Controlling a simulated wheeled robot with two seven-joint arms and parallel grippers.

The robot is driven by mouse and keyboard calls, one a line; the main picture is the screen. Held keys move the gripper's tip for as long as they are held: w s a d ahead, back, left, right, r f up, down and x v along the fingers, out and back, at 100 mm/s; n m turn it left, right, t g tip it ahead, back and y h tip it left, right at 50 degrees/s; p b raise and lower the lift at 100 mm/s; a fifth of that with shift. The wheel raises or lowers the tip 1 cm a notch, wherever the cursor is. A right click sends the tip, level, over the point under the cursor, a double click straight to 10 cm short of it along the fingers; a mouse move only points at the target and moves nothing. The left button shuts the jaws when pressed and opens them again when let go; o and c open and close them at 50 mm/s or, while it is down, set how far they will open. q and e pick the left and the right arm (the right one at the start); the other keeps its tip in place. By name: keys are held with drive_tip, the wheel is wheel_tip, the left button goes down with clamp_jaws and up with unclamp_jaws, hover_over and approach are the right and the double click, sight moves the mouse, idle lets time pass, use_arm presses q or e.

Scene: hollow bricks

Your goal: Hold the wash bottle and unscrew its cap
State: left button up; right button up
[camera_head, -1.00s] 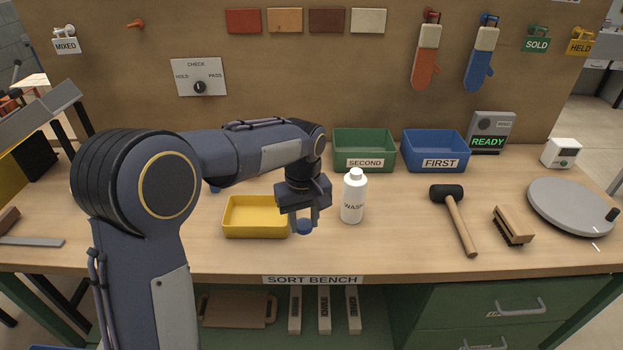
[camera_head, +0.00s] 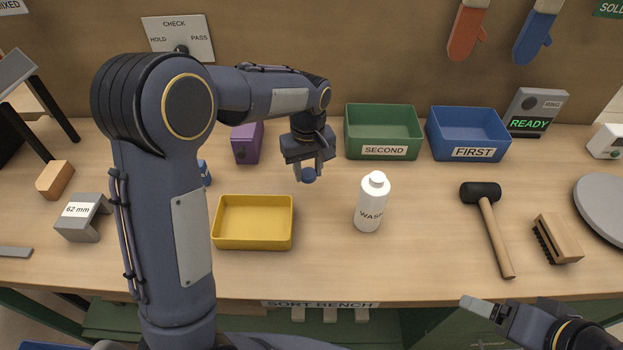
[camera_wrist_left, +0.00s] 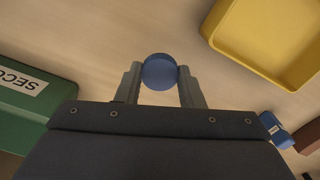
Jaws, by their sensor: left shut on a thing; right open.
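The white wash bottle (camera_head: 370,208) stands upright on the bench with its white cap (camera_head: 376,179) on top. My left gripper (camera_head: 309,170) is shut on a small round blue piece (camera_head: 309,175), held above the bench behind and left of the bottle, apart from it. In the left wrist view the blue piece (camera_wrist_left: 160,72) sits between the two fingertips. My right gripper (camera_head: 486,308) shows at the lower right, near the bench's front edge, open and apart from the bottle; its fingers are only partly clear.
A yellow tray (camera_head: 252,245) lies left of the bottle. Green (camera_head: 384,113) and blue (camera_head: 482,113) bins stand behind it. A mallet (camera_head: 494,235) and a brush (camera_head: 558,238) lie to the right. The bench between bottle and mallet is clear.

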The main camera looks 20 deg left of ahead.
sight(309, 193)
use_arm(q)
drive_tip(key=shift+f, duration=2.9)
drive_tip(key=shift+f, duration=0.2)
drive_tip(key=o, duration=1.1)
drive_tip(key=shift+r, duration=0.1)
